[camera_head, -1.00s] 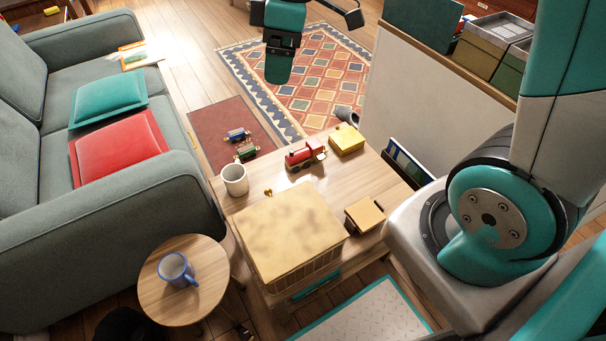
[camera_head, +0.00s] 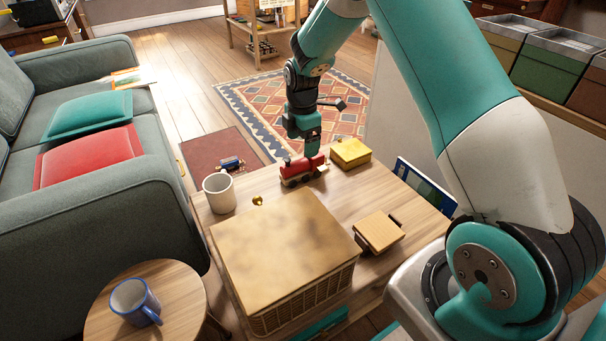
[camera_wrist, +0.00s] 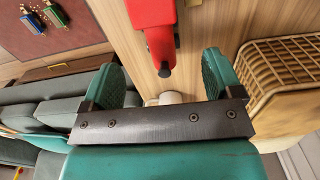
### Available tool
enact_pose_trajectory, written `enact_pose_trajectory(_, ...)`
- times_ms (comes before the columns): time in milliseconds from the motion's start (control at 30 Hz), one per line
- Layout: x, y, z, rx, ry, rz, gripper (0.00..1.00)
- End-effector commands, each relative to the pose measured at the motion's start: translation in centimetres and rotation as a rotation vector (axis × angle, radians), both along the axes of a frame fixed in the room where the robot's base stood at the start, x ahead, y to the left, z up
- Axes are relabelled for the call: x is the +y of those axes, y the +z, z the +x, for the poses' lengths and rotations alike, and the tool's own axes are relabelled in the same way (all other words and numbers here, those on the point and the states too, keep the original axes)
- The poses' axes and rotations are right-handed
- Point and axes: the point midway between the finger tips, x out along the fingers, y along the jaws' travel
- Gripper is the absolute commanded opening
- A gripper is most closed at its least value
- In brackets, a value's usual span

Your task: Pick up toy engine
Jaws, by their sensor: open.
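The toy engine (camera_head: 301,171) is red with a dark front and stands upright on the wooden table (camera_head: 345,205), near its far edge. My gripper (camera_head: 310,152) points down at the engine from above in the head view and hides part of it. In the wrist view the red engine (camera_wrist: 158,35) lies just beyond the open fingers, roughly in line with the gap between them (camera_wrist: 165,75). The fingers stand wide apart with nothing between them. I cannot tell whether the fingertips touch the engine.
A white mug (camera_head: 219,193) stands left of the engine and a yellow box (camera_head: 350,153) right of it. A wicker basket with a flat tan top (camera_head: 285,250) fills the near table. A small wooden box (camera_head: 378,232) sits nearby. The sofa (camera_head: 90,215) is at left.

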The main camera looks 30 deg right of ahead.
Motion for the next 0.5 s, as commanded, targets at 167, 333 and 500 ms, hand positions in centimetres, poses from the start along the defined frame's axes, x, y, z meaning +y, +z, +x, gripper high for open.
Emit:
enact_pose_trajectory(167, 0.0, -3.1, 0.0, 0.001, 0.0, 0.0, 0.85)
enact_pose_trajectory(333, 0.0, -3.9, 0.0, -0.001, -0.001, 0.0, 0.85)
enact_pose_trajectory(500, -0.2, -5.9, 0.1, 0.001, -0.001, 0.0, 0.85)
